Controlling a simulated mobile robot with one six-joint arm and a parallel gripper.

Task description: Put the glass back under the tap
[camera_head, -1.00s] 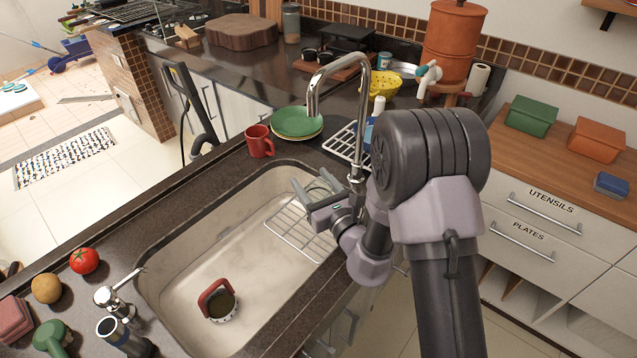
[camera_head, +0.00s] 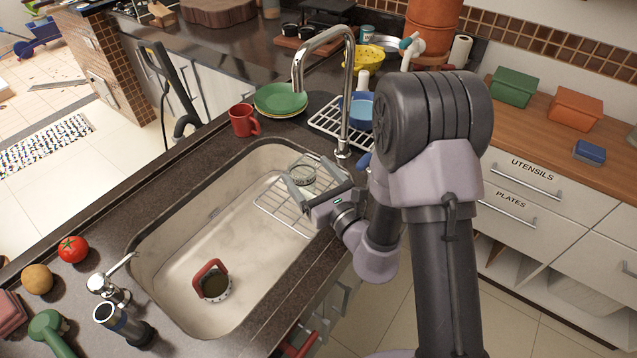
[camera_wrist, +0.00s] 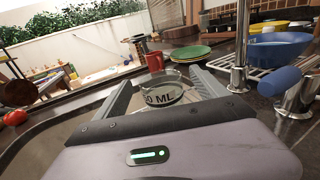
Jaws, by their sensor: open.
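The glass (camera_head: 301,176), a small clear cup with dark "50 ML" lettering, stands upright over the wire rack (camera_head: 270,205) at the sink's far end. My gripper (camera_head: 303,169) is open around it, with a finger on each side. In the wrist view the glass (camera_wrist: 164,92) sits between the open fingers (camera_wrist: 160,77), near their tips; I cannot tell whether either finger touches it. The tall chrome tap (camera_head: 347,90) rises from the counter behind my gripper, its spout arching over the far end of the sink. The tap's base also shows in the wrist view (camera_wrist: 239,75).
A red mug (camera_head: 242,121) and green plates (camera_head: 280,99) stand beyond the sink. A blue bowl (camera_head: 359,110) sits on a drying rack right of the tap. A red-handled round item (camera_head: 212,283) lies in the otherwise open near basin. A tomato (camera_head: 73,249) is at left.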

